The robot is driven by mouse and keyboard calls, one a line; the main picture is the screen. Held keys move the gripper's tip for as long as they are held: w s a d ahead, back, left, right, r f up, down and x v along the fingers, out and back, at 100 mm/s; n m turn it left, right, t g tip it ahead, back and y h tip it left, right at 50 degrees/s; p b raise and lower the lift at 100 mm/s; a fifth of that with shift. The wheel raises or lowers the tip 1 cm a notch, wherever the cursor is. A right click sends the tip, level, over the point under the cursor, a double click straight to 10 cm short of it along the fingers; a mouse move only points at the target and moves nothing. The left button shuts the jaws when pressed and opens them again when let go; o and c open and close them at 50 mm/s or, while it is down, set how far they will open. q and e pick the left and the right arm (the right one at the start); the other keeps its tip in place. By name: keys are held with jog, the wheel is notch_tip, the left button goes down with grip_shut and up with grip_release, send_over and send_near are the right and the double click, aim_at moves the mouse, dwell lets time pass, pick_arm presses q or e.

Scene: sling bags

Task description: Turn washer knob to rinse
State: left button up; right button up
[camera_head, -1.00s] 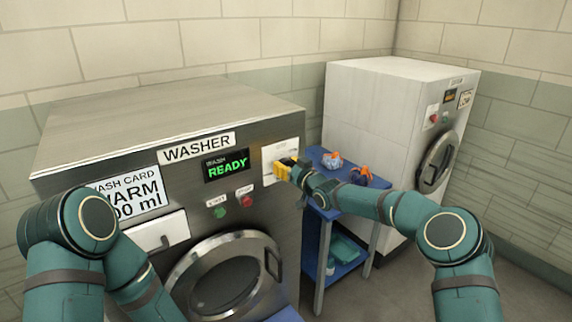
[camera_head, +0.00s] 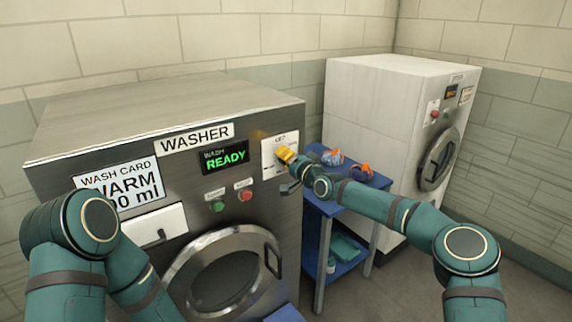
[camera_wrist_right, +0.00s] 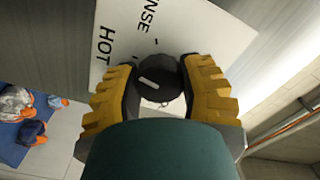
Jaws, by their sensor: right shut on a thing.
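The washer (camera_head: 120,115) stands at the left with a display (camera_head: 226,157) reading "READY". A white dial plate (camera_head: 268,158) is on its front at the right; in the right wrist view the plate (camera_wrist_right: 215,30) shows "HOT" and part of a word ending "NSE". The black round knob (camera_wrist_right: 160,80) with a light pointer mark sits between the yellow fingers of my right gripper (camera_wrist_right: 160,92), which is shut on it. In the head view the right gripper (camera_head: 286,156) hides the knob. My left arm shows at the lower left, but its gripper is out of view.
A wash card reading "WARM" (camera_head: 120,186) and a white drawer (camera_head: 153,226) are on the washer front. Green (camera_head: 217,205) and red (camera_head: 245,195) buttons sit below the display. A blue cart (camera_head: 335,208) with bundles stands beside the washer, before a white machine (camera_head: 375,120).

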jog(key=m+b, duration=0.3)
jog(key=m, duration=0.2)
jog(key=shift+f+m+b, duration=0.1)
jog(key=shift+m+b, duration=0.2)
jog(key=shift+b, duration=0.05)
jog(key=m+b, duration=0.1)
jog(key=m, duration=0.1)
jog(key=shift+m, duration=0.3)
pick_arm(q)
notch_tip(320, 180, down, 6)
jog(key=s, duration=0.1)
jog(key=shift+s+d+g, duration=0.15)
jog(key=shift+s+g, duration=0.15)
jog(key=shift+s, duration=0.05)
pick_arm(e)
jog(key=shift+m, duration=0.5)
pick_arm(q)
jog(key=shift+r+b, duration=0.1)
jog(key=shift+b, duration=0.2)
pick_arm(e)
jog(key=shift+r, duration=0.2)
jog(key=o, duration=1.2)
jog(key=shift+a, duration=0.1)
jog(key=shift+f, duration=0.1)
